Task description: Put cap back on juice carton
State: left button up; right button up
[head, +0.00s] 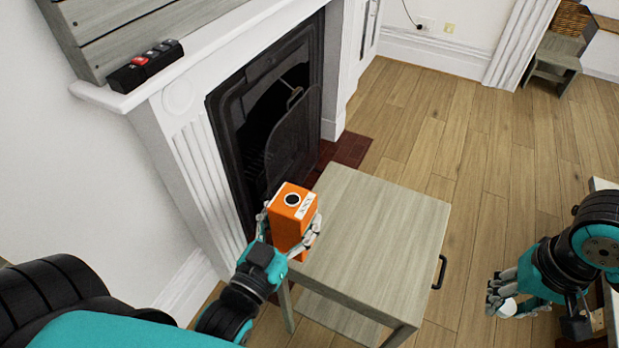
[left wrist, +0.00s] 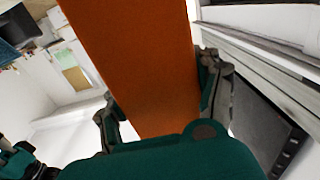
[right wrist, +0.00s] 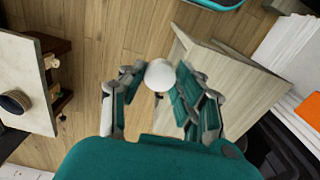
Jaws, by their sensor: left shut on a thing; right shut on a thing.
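The orange juice carton (head: 290,228) is upright at the left edge of the small wooden table, with a dark round opening in a white ring on top. I cannot tell whether its base touches the table. My left gripper (head: 291,222) is shut around the carton's sides. The left wrist view shows its orange side (left wrist: 140,60) between the fingers. My right gripper (head: 508,292) is out to the right over the floor, well away from the carton. It is shut on a round white cap (right wrist: 160,74), which shows between its fingertips.
The small wooden table (head: 375,235) has a bare top and a dark handle (head: 440,272) on its right side. A fireplace (head: 265,120) with a white mantel (head: 190,60) stands behind the carton. Another table (right wrist: 25,75) with a dark round vessel (right wrist: 15,102) shows in the right wrist view.

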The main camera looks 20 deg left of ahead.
pick_arm(q)
jog(key=w+d+m+g+h, duration=0.2)
jog(key=w+d+m+h, duration=0.1)
jog(key=d+m+h, duration=0.1)
jog(key=w+d+r+m+g+h, duration=0.1)
jog(key=w+d+m+g+h, duration=0.1)
jog(key=d+h, duration=0.5)
jog(key=shift+w+d+m, duration=0.4)
jog(key=shift+d+m, duration=0.5)
jog(key=shift+d, duration=0.35)
jog(key=shift+r, duration=0.1)
pick_arm(e)
jog(key=w+a+r+n, duration=0.1)
jog(key=w+a+r, duration=0.2)
jog(key=a+r, duration=0.5)
jog(key=w+a+r+n, duration=0.1)
jog(key=w+a+r, duration=0.2)
jog(key=a+r, duration=0.5)
jog(key=a, duration=0.8)
jog(key=shift+r+n, duration=0.15)
jog(key=shift+n, duration=0.25)
jog(key=shift+w, duration=0.1)
jog(key=shift+f, duration=2.05)
jog(key=shift+f, duration=0.85)
